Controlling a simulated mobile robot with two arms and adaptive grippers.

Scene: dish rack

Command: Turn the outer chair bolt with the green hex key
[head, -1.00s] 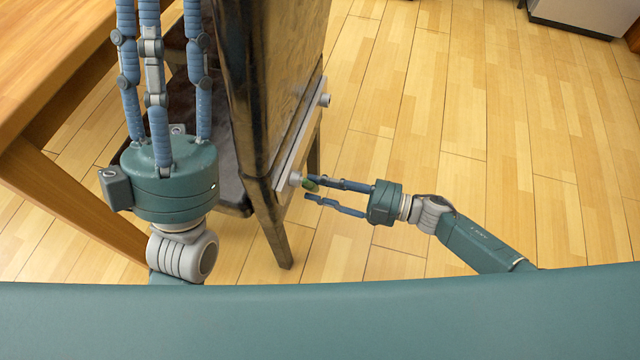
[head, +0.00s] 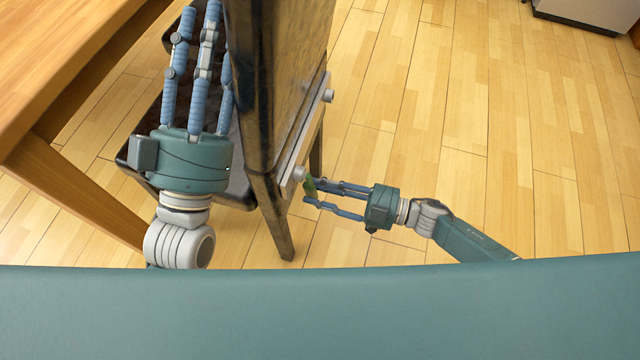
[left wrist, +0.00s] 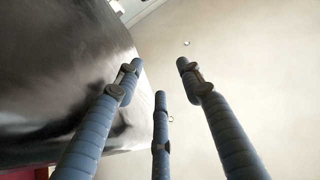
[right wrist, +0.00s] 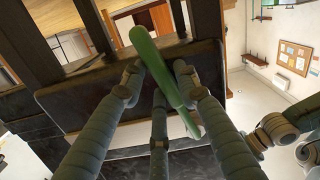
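The green hex key (head: 310,186) is between the fingertips of my right gripper (head: 311,193), next to the near grey bolt (head: 299,174) on the chair's side rail. Whether key and bolt touch is unclear. In the right wrist view the green key (right wrist: 160,65) runs slantwise between the three fingers of my right gripper (right wrist: 160,80), which close around it. A second grey bolt (head: 328,96) sits further along the rail. My left gripper (head: 205,12) is open and empty beside the dark chair (head: 285,60); its fingers (left wrist: 160,78) are spread with nothing between them.
A wooden table (head: 60,60) stands at the left. The chair's dark seat (head: 140,150) lies under my left arm. The wooden floor (head: 460,120) right of the chair is clear. A pale appliance (head: 590,12) stands at the far right.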

